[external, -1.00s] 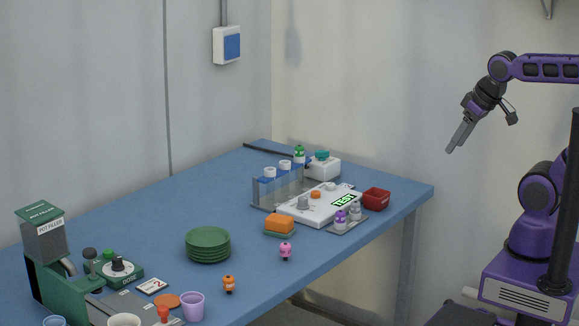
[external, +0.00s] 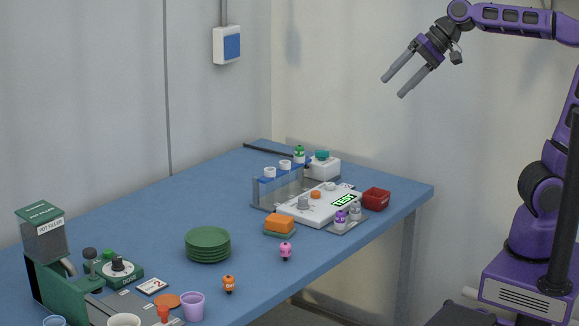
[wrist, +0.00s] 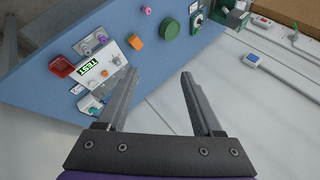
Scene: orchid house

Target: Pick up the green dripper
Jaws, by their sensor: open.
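My gripper (external: 393,88) is open and empty, high above the table's far right side and well apart from the bottle. In the wrist view my open gripper (wrist: 159,74) has nothing between its fingers.
A rack with blue-and-white tops (external: 270,173) and a white TEST device (external: 322,205) stand in front of the bottle. The table's left middle is clear.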

